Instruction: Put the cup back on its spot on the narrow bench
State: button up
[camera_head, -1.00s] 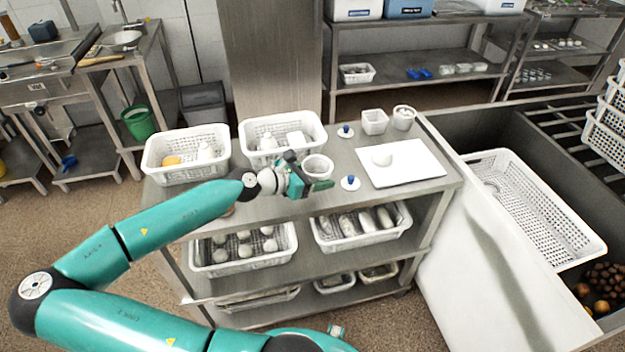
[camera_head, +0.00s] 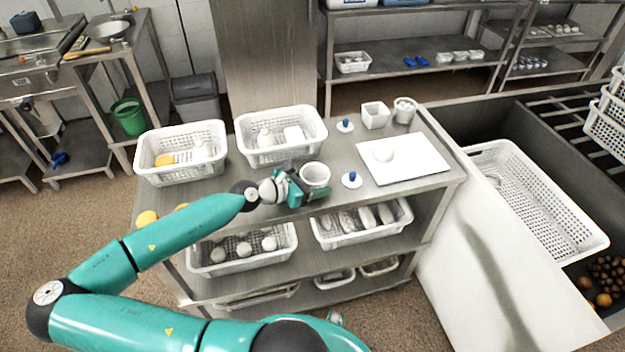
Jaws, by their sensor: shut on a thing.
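A white cup (camera_head: 315,174) is at the tip of my gripper (camera_head: 312,187), over the near part of the narrow metal bench (camera_head: 225,203). My gripper is shut on the cup at its near left side. The cup looks upright, with its open rim facing up. I cannot tell whether its base touches the bench top. The gripper's body hides part of the cup's lower side. No marked spot for the cup shows clearly on the bench.
Two perforated baskets (camera_head: 182,180) (camera_head: 246,160) stand left and behind. Two blue-knobbed lids (camera_head: 351,185) (camera_head: 345,131), a white board (camera_head: 425,165) with a round white thing, a square white pot (camera_head: 375,121) and a filled cup (camera_head: 405,117) are to the right. Lower shelves hold more baskets.

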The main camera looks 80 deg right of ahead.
jog(key=shift+f, duration=0.1)
jog(key=o, duration=1)
jog(key=shift+w+a+r, duration=0.1)
jog(key=shift+a+r, duration=0.05)
jog(key=shift+r, duration=0.05)
jog(key=v, duration=1.1)
jog(key=shift+w+a+r, duration=0.1)
jog(key=shift+w+a, duration=0.1)
